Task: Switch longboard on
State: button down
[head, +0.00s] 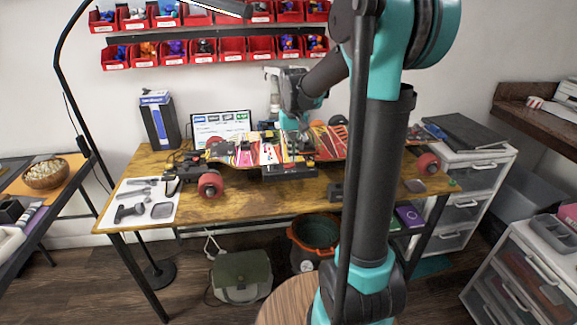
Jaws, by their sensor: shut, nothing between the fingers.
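The longboard (330,142) lies across the wooden table, with a red, yellow and black patterned deck. A red wheel (210,184) shows at its left end and another red wheel (428,162) at its right. A dark box-like part (288,170) sits under the middle of the deck, along the near side. No power switch can be made out at this size. My gripper (302,139) is shut and empty, pointing down at the middle of the deck. I cannot tell whether it touches the board. My arm links hide part of the board's right side.
A white sheet with tools (147,203) lies at the table's left end. A laptop (221,125) and a dark box (158,122) stand behind the board. Red bins (175,60) hang on the wall. White drawers (470,175) stand at the right.

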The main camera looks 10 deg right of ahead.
aim_at(293, 164)
jog(key=shift+f, duration=0.95)
dwell(0.5)
jog(key=shift+r, duration=3.5)
jog(key=s+d+f+t, duration=0.2)
jog(key=s+f, duration=0.5)
jog(key=s, duration=0.4)
jog(key=s+d+f+t, duration=0.2)
jog(key=s+f, duration=0.6)
jog(key=s, duration=0.3)
jog(key=shift+f, duration=0.2)
